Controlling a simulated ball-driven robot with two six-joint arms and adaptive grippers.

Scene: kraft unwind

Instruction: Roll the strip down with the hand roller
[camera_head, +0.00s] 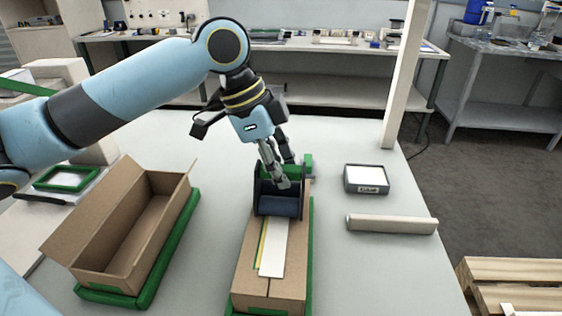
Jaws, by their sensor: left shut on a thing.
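My left gripper (280,180) is shut on the hand roller (278,206), which has a dark blue drum between black side plates. The roller sits on top of the closed cardboard box (255,292), over the far part of the white strip (272,250). The strip runs along the box lid toward the near end, with a yellow and green line at its left edge. The strip's far part is hidden behind the roller and gripper. Whether the drum touches the strip is hard to tell. My right gripper is not in view.
An open, empty cardboard box (112,232) stands on a green frame at left. A pale post (404,75) rises at the table's back right edge. Wooden slats (510,270) stand at lower right.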

